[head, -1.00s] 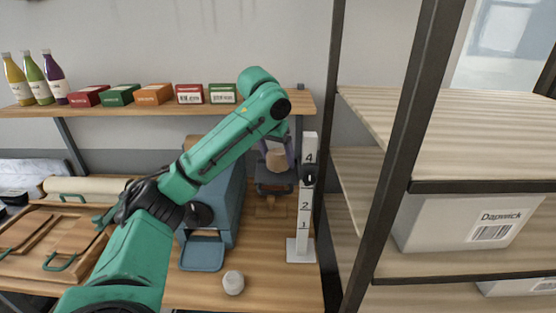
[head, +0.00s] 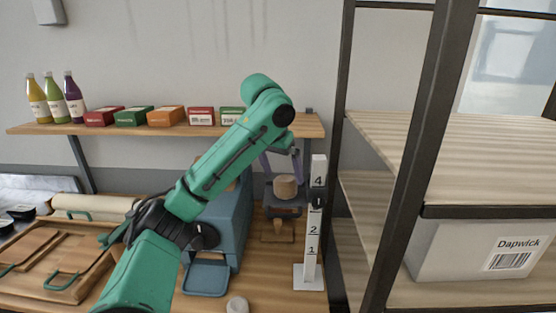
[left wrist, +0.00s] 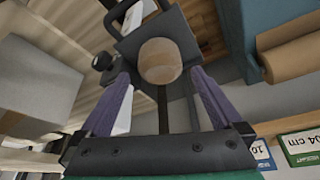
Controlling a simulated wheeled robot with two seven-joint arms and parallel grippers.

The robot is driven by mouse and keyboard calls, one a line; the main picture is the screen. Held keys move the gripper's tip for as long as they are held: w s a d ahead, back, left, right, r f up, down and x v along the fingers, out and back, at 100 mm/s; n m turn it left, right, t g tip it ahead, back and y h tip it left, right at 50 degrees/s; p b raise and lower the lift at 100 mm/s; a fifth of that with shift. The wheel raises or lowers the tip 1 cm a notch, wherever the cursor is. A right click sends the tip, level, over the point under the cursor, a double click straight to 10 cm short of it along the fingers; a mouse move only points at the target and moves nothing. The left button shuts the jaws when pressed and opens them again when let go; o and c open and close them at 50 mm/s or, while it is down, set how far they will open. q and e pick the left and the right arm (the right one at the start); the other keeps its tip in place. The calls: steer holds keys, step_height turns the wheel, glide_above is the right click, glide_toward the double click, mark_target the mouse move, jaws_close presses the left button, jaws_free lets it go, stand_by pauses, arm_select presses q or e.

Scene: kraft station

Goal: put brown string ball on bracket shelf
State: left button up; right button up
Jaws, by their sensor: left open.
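The brown string ball (head: 285,187) rests on a small dark platform (head: 285,210) beside a white numbered post. The ball also shows in the left wrist view (left wrist: 160,60), on the dark square platform (left wrist: 130,46). My left gripper (head: 283,166) is open. Its purple fingers are spread just above and around the near side of the ball, and in the left wrist view (left wrist: 160,82) there are gaps between ball and fingers. A long wooden wall shelf (head: 90,129) on dark brackets runs behind my arm. My right gripper is not in view.
The white numbered post (head: 313,250) stands close right of the platform. A blue-grey box (head: 231,225) is close left. Boxes and bottles (head: 55,100) line the wall shelf. A dark rack upright (head: 415,150) stands at the right. A white roll (head: 237,306) lies on the table.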

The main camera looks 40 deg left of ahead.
mark_target(280, 185)
arm_select(q)
steer(key=p+v, duration=0.1)
steer(key=v, duration=0.2)
steer(key=shift+w+r+p, duration=0.1)
steer(key=shift+r+p, duration=0.15)
steer(key=shift+p, duration=0.1)
steer(key=v, duration=0.4)
steer(key=shift+s+f, duration=0.1)
steer(key=shift+s, duration=0.15)
steer(key=shift+w, duration=0.15)
